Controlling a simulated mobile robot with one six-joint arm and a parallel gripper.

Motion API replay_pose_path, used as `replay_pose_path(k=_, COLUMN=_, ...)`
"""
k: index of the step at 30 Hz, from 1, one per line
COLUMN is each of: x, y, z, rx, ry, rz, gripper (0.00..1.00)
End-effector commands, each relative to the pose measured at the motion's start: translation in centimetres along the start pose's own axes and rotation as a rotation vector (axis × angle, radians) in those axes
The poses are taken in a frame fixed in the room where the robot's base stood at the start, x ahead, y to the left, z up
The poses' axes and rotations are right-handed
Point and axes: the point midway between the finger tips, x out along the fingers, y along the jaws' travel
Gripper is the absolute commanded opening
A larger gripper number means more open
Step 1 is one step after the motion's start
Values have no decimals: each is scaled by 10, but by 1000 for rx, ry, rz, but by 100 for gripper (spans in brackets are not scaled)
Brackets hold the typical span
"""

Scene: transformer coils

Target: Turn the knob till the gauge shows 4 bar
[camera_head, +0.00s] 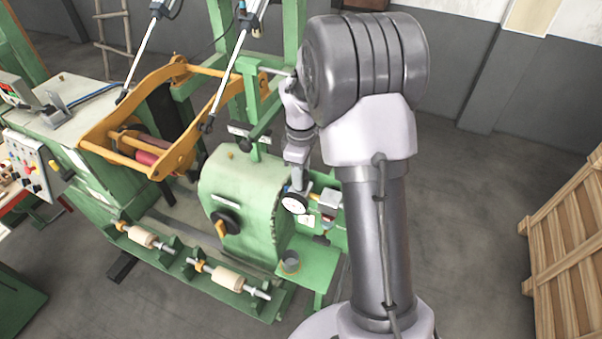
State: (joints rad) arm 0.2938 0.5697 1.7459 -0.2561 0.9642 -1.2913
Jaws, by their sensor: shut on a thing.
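The gauge (294,203) is a small round white dial with a dark rim, mounted on the front of the green winding machine's right end. Its needle and figures are too small to read. My gripper (298,183) reaches down from above and is just over the gauge, shut on the knob. The knob itself is hidden behind the gripper and wrist, so its turn cannot be seen. A grey and blue fitting (328,203) sits right of the gauge, beside my arm.
An orange frame (150,120) stands at left. A wooden crate (565,245) is at far right, with clear floor before it.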

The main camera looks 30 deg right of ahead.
Motion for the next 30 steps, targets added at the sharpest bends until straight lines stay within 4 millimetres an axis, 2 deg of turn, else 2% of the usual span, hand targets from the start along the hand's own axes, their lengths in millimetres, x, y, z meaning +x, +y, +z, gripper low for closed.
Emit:
replay_pose_path(k=8, x=0, y=0, z=0, rx=28, ry=1, rz=1, gripper=0)
replay_pose_path(k=14, x=1, y=0, z=0, rx=131, ry=1, rz=1, gripper=0)
replay_pose_path(k=30, x=1, y=0, z=0, rx=628, ry=2, rz=2, gripper=0)
